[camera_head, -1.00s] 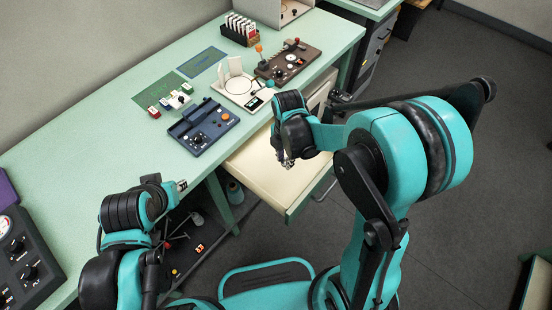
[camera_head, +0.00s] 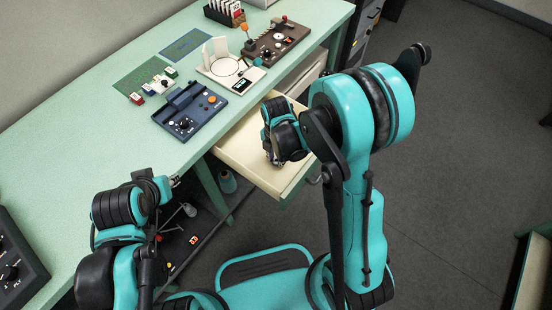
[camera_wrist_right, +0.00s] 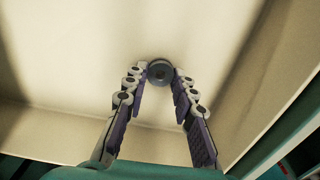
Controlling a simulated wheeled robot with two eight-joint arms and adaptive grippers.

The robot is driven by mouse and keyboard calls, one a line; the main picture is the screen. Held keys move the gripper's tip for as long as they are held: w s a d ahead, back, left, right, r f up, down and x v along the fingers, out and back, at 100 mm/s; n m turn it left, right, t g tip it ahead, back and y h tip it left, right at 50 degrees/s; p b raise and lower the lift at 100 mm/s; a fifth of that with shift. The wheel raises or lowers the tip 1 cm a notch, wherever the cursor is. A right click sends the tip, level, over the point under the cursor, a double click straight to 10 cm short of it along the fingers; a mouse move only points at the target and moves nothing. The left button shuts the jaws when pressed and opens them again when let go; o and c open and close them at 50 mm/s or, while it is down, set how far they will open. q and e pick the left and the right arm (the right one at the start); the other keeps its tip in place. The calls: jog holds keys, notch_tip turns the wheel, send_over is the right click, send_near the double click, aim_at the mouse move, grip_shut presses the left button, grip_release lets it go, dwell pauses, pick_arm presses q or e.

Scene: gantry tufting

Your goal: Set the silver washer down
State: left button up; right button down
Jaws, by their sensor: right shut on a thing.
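A small round grey washer (camera_wrist_right: 160,73) with a dark centre sits between the fingertips of my right gripper (camera_wrist_right: 160,80) in the right wrist view. The gripper is shut on it. The pale floor of the open drawer (camera_wrist_right: 75,60) lies behind the washer; I cannot tell whether the washer touches it. In the head view my right gripper (camera_head: 275,161) is over the open drawer (camera_head: 240,150), and the washer is too small to make out. My left gripper (camera_head: 174,182) is by the bench's front edge, and its jaws are too small to read.
Drawer walls stand close around my right gripper.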

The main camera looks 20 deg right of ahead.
jog(key=c, duration=1.3)
grip_release()
jog(key=shift+f, duration=0.1)
jog(key=shift+o, duration=0.2)
notch_tip(320, 180, up, 11)
jog(key=p, duration=0.5)
jog(key=s+d+r+m+t, duration=0.2)
jog(key=s+r+m, duration=0.3)
jog(key=m, duration=0.7)
jog(key=s+d+r+m+t, duration=0.3)
jog(key=s+r+m+t, duration=0.2)
jog(key=m, duration=0.8)
jog(key=shift+r+m, duration=0.3)
jog(key=shift+r, duration=1.6)
jog(key=shift+s, duration=0.1)
